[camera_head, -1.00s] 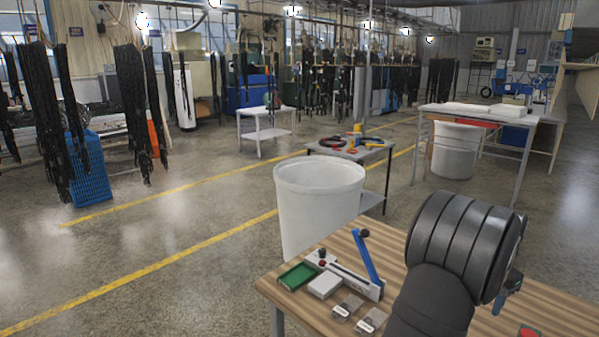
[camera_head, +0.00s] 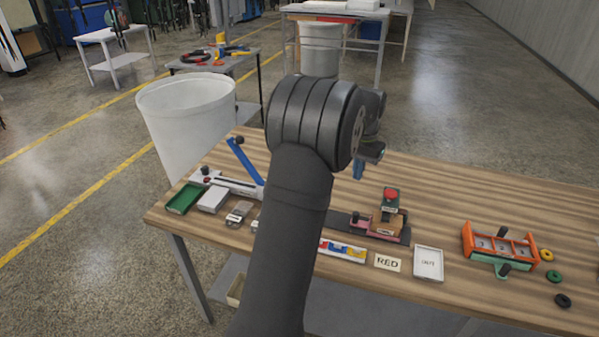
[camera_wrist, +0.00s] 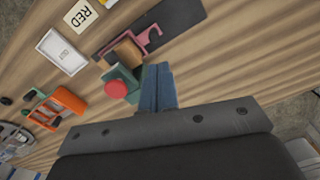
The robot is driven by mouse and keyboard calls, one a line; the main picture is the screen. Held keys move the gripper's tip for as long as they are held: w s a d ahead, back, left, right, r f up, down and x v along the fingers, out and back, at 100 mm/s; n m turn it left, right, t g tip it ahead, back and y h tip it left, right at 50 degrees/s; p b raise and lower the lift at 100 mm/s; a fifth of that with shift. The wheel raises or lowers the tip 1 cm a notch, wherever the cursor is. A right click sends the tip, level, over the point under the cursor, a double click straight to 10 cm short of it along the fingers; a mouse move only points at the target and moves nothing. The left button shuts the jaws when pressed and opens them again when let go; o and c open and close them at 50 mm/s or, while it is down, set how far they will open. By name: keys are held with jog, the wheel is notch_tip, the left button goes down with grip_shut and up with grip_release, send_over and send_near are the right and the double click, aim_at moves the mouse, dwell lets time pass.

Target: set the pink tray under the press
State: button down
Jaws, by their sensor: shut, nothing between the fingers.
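The pink tray (camera_head: 366,226), a small piece with a dark knob, sits on a dark base on the wooden bench, just left of the press (camera_head: 389,212). The press has a red button on top and a wooden block. In the wrist view the pink tray (camera_wrist: 146,38) is a bracket-like shape beside the wooden block of the press (camera_wrist: 121,78). I cannot tell how far it reaches under the press. My gripper (camera_head: 359,172) has blue fingers, shut and empty, above the bench behind the tray and press. They also show shut in the wrist view (camera_wrist: 158,72). My arm hides part of the dark base.
A RED card (camera_head: 388,263), a white tray (camera_head: 428,263) and an orange fixture (camera_head: 499,246) lie at the front and right. A blue-handled lever device (camera_head: 240,170) and green tray (camera_head: 185,198) are at the left. The bench's back right is clear. A white bin (camera_head: 188,120) stands behind.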

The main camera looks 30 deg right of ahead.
aim_at(356, 216)
jog(key=w+a+f+n+g+h, duration=0.2)
jog(key=w+a+f+n+h, duration=0.25)
jog(key=n, duration=0.85)
jog(key=w+a+f+n+g+h, duration=0.2)
jog(key=a+f+n+h, duration=0.25)
jog(key=a+n, duration=0.55)
jog(key=s+d+f, duration=0.1)
jog(key=d+f, duration=0.1)
jog(key=d, duration=0.1)
jog(key=s+d+f+n, duration=0.1)
jog(key=d+f, duration=0.2)
jog(key=s+d+f+n, duration=0.1)
jog(key=d+f, duration=0.1)
jog(key=d, duration=0.1)
jog(key=shift+s+f+y, duration=0.3)
jog(key=shift+s+y, duration=0.05)
jog(key=shift+y, duration=0.05)
jog(key=shift+s+d+r, duration=0.1)
jog(key=shift+s+d, duration=0.15)
jog(key=shift+d, duration=0.25)
jog(key=shift+s+d+r, duration=0.1)
jog(key=shift+s+d, duration=0.15)
jog(key=shift+d, duration=0.2)
jog(key=shift+s+d, duration=0.25)
jog(key=shift+d, duration=0.3)
jog(key=shift+s+d, duration=1)
jog(key=shift+s, duration=0.1)
